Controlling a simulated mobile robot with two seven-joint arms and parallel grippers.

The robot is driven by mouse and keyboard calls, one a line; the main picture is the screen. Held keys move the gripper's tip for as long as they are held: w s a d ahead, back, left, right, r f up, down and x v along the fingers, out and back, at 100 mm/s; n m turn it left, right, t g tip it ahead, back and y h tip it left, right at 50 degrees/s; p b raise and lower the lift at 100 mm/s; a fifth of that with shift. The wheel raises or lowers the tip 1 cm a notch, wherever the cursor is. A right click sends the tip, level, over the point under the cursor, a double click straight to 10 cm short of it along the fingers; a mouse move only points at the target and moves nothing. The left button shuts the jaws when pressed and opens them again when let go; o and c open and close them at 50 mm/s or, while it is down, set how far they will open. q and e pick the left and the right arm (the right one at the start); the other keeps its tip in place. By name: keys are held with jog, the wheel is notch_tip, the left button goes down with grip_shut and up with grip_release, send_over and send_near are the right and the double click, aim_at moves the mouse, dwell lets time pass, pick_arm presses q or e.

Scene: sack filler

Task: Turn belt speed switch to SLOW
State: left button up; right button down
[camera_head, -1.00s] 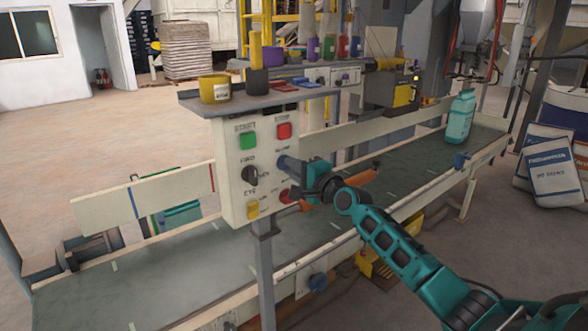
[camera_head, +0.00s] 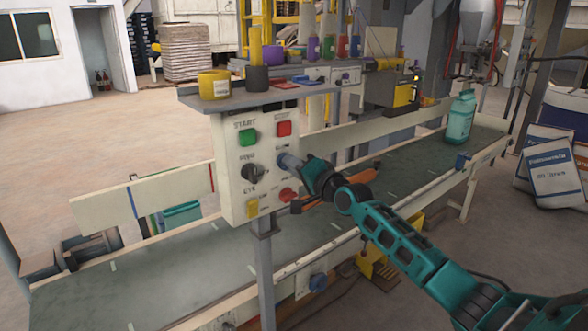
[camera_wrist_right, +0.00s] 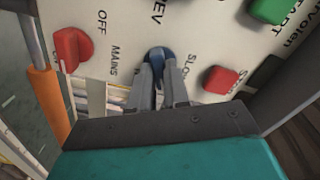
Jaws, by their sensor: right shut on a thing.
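The cream control panel (camera_head: 235,190) stands on a post in front of the conveyor. Its blue switch knob (camera_wrist_right: 158,54) has the label SLOW to its right in the right wrist view. My right gripper (camera_head: 289,163) reaches the panel from the right. In the right wrist view both fingers of the gripper (camera_wrist_right: 158,78) are closed around this knob. The fingers hide much of the knob, so I cannot tell which label it points to. My left gripper is not in view.
Close around are a green START button (camera_head: 248,137), a red STOP button (camera_head: 284,129), a black knob (camera_head: 253,173), a red MAINS switch (camera_wrist_right: 72,50) and a yellow button (camera_head: 252,208). A shelf (camera_head: 225,103) with cups tops the panel. The conveyor belt (camera_head: 190,260) runs behind.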

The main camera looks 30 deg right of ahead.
jog(key=shift+n+p, duration=1.15)
jog(key=shift+n, duration=5.15)
jog(key=c, duration=1.1)
grip_release()
